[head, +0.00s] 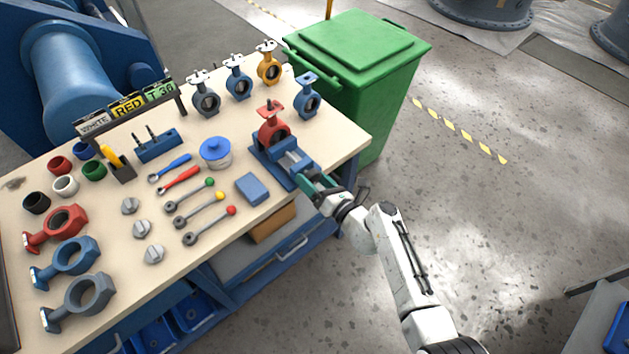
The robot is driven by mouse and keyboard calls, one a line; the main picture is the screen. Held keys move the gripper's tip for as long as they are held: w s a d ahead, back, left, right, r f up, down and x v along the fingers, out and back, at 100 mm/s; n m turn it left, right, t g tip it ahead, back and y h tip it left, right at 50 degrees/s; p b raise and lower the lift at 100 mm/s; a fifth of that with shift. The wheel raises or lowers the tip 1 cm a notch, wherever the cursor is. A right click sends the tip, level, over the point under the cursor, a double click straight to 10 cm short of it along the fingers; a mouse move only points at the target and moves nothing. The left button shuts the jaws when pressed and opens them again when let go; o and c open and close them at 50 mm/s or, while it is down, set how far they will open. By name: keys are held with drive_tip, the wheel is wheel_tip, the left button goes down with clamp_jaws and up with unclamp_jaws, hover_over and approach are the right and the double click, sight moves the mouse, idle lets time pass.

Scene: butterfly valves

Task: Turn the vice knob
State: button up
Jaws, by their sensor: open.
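A blue vice (278,163) stands at the table's right front edge, with a red butterfly valve (272,127) upright in or at its far end. A bare metal part of the vice shows in its middle. The vice knob is at the near end of the vice and is mostly hidden by my gripper. My gripper (314,186) is at that near end, its dark green fingers around or beside the knob; I cannot tell whether they touch it. The fingers are open. My white arm reaches in from the lower right.
The table (205,250) holds wrenches with coloured ends (208,225), a blue-lidded jar (215,152), a blue block (252,189) and several other valves (237,78).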

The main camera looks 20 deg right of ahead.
drive_tip(key=v, duration=1)
drive_tip(key=shift+s+d, duration=0.15)
drive_tip(key=shift+s, duration=0.25)
